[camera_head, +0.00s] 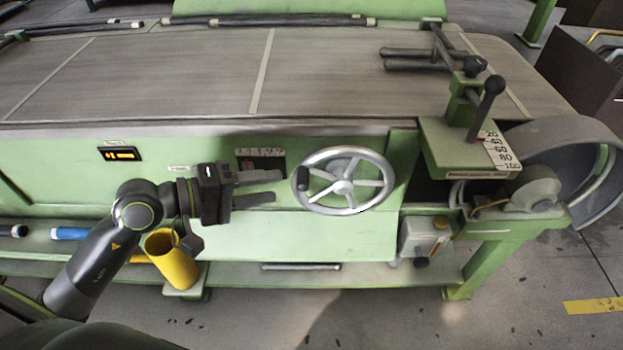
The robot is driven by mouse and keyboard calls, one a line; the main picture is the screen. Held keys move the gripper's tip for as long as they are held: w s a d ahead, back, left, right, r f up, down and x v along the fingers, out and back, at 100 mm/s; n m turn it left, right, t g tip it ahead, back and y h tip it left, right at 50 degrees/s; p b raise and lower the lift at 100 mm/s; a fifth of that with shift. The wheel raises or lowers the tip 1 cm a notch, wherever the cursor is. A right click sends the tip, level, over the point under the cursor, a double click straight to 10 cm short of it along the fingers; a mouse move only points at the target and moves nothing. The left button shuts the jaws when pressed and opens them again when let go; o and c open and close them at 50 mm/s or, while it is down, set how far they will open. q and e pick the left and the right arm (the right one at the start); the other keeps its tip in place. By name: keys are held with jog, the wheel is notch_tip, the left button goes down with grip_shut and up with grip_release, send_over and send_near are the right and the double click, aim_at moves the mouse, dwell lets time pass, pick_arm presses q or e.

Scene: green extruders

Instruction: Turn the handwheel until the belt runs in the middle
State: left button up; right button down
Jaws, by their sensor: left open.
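The handwheel (368,202) is a silver spoked ring on the green front panel, with a dark knob on the left part of its rim. My left gripper (277,188) is open, its two fingers pointing right toward the wheel. The fingertips are just left of the rim and the knob, with nothing between them; whether they touch the rim I cannot tell. The belt (340,75) is a wide grey-brown surface on top of the machine, with light stripes across it. A small dark scale (260,153) on the panel is partly hidden by the gripper. My right gripper is not in view.
A yellow cylinder (172,262) stands below my left wrist. A green bracket with a black-knobbed lever and a number plate (485,150) stands right of the wheel. A grey curved guard (590,140) is at the far right. The panel below the wheel is clear.

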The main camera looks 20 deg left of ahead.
aim_at(302, 179)
pick_arm(q)
jog(key=x, duration=0.7)
jog(key=shift+w+d, duration=0.15)
jog(key=shift+w+d+f+p, duration=0.15)
jog(key=shift+w+d+p, duration=0.2)
jog(key=shift+d, duration=0.15)
jog(key=shift+w+d+f, duration=0.1)
jog(key=shift+w+d, duration=0.1)
jog(key=shift+d, duration=0.05)
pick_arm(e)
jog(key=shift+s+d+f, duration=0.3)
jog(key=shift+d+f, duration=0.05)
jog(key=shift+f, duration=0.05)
pick_arm(q)
jog(key=c, duration=0.8)
grip_shut()
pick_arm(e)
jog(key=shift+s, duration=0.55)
